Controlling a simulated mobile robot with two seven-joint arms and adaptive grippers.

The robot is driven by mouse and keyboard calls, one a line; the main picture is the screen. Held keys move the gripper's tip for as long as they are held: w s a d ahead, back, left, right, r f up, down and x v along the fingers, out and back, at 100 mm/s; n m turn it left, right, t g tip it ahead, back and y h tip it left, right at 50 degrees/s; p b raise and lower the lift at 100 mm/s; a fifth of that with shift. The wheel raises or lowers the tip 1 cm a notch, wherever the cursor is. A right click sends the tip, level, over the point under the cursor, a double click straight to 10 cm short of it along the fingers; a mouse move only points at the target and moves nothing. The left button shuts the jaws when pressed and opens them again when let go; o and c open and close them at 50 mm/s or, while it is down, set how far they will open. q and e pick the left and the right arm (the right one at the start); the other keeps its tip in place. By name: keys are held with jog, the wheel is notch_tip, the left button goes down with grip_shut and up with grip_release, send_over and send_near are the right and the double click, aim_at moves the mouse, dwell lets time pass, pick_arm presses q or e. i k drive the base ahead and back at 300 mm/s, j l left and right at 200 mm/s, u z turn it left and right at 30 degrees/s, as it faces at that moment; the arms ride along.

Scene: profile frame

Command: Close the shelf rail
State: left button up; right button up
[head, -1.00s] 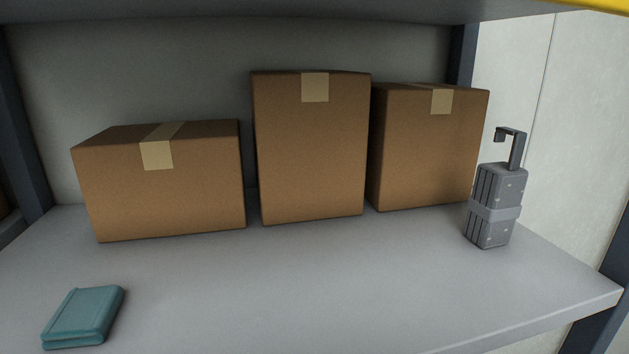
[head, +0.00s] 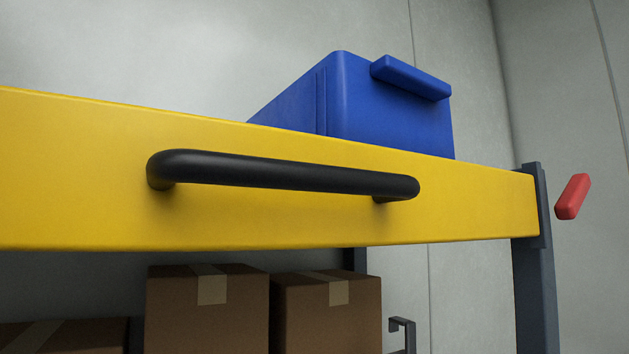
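A yellow shelf rail (head: 460,205) spans the head view from the left edge to a dark blue-grey post (head: 535,270) on the right. A black bar handle (head: 285,174) is fixed to its front face. A red piece (head: 572,197), like a lever or latch, sits just right of the post top, tilted; how it is attached is not clear. Neither of my grippers is in view.
A blue bin (head: 385,115) stands behind the rail on the upper level. Below are cardboard boxes (head: 205,320) on the lower shelf and the top of a grey hooked object (head: 402,326). A pale wall is behind.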

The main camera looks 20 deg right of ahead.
aim_at(77, 174)
jog(key=k+j+z, duration=0.2)
jog(key=k+z, duration=0.2)
jog(key=k, duration=0.5)
jog(key=k+l+z, duration=0.1)
jog(key=k+z, duration=0.25)
jog(key=k, duration=0.5)
